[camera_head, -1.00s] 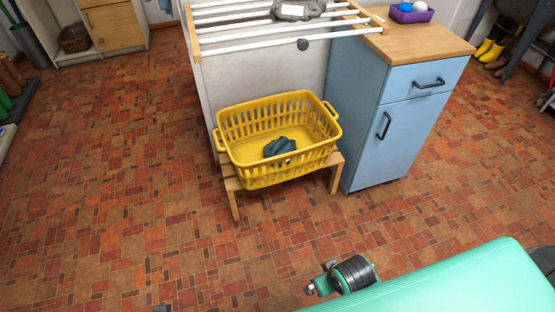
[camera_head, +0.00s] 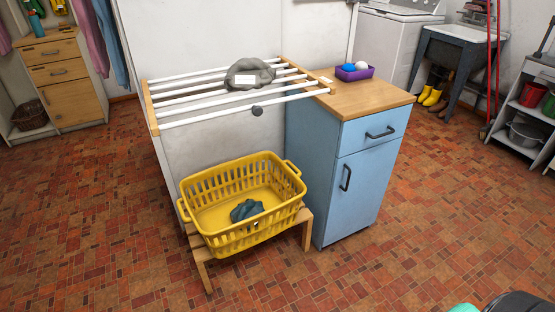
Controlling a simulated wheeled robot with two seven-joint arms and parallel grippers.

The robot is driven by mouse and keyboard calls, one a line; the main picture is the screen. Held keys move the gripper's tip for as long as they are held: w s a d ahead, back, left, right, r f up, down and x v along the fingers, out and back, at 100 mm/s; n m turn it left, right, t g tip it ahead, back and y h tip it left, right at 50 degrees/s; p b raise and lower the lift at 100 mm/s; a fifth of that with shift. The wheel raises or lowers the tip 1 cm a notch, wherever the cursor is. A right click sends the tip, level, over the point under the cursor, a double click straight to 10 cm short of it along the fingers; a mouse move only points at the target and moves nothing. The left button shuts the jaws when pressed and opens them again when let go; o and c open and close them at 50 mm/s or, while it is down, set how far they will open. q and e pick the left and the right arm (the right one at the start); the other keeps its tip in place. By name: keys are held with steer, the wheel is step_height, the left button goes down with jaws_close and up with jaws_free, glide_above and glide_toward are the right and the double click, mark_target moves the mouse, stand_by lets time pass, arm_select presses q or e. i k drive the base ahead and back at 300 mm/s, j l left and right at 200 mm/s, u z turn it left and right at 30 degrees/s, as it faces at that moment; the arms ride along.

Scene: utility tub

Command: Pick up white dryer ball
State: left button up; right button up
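The white dryer ball (camera_head: 361,66) sits in a small purple bin (camera_head: 357,75), beside a blue ball (camera_head: 348,68). The bin stands on the wooden top (camera_head: 372,99) of a blue cabinet, toward its back. Only the upper part of the ball shows above the bin's rim. Neither of my grippers is in view.
A drying rack (camera_head: 190,93) with a grey cloth (camera_head: 250,73) adjoins the cabinet's left side. A yellow basket (camera_head: 203,216) holding a dark cloth (camera_head: 247,210) stands on a low wooden stand in front. Open tiled floor (camera_head: 430,215) lies right of the blue cabinet (camera_head: 362,185).

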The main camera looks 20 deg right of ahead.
mark_target(362, 65)
steer(key=z, duration=1.25)
